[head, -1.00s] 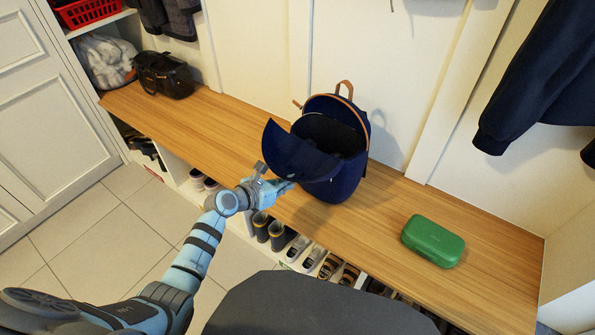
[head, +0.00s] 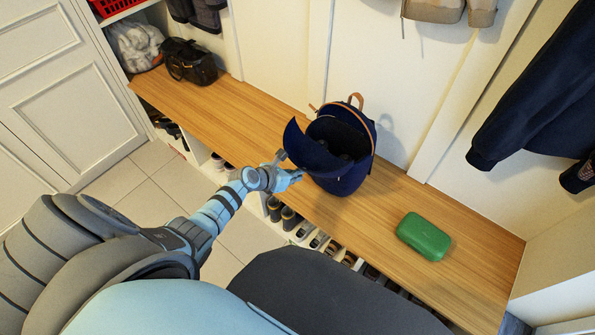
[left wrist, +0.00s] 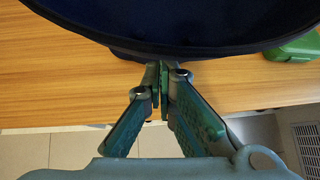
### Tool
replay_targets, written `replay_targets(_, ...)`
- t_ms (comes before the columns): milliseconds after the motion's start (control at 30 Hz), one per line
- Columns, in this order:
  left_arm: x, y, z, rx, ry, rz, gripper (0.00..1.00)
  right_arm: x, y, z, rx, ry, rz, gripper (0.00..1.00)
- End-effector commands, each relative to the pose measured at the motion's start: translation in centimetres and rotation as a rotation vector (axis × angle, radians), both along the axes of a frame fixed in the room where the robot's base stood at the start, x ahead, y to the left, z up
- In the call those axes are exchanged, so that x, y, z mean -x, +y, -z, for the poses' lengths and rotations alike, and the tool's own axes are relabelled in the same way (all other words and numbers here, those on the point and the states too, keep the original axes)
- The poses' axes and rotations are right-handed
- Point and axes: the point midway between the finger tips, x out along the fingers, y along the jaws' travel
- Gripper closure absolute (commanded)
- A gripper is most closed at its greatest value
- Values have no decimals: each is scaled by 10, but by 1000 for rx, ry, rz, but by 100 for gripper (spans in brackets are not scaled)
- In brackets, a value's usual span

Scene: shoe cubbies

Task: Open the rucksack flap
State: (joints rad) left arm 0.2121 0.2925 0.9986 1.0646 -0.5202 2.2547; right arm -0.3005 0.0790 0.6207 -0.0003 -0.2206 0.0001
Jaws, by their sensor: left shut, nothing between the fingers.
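The navy rucksack (head: 346,168) stands upright on the wooden bench. Its flap (head: 306,147) is tipped forward and away from the top, and the dark mouth of the bag shows behind it. In the left wrist view the flap or bag front (left wrist: 190,22) fills the top edge. My left gripper (head: 297,176) is just in front of the rucksack, below the flap. Its fingers (left wrist: 163,75) are shut with nothing between them, close under the navy edge; whether they touch it I cannot tell. My right gripper is not in view.
A green case (head: 424,236) lies on the bench (head: 390,212) right of the rucksack. A black bag (head: 188,62) sits at the far left end. Shoes fill the cubbies below the bench. A dark jacket (head: 535,95) hangs at right.

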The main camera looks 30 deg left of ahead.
Motion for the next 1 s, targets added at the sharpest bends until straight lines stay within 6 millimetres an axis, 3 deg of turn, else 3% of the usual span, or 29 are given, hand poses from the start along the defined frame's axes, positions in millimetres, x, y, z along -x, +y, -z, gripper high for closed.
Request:
replay_targets(133,1,-1,10,1,0,3,100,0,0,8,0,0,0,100)
replay_targets(300,10,-6,43,2,2,14,100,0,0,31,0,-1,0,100)
replay_targets(400,34,2,2,-2,2,17,100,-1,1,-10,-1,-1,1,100)
replay_targets(533,60,12,-22,-2,2,13,100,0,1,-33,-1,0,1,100)
replay_targets(700,77,18,-33,-1,0,10,100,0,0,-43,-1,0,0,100)
replay_targets(1000,78,18,-32,-13,-5,21,100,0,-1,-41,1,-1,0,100)
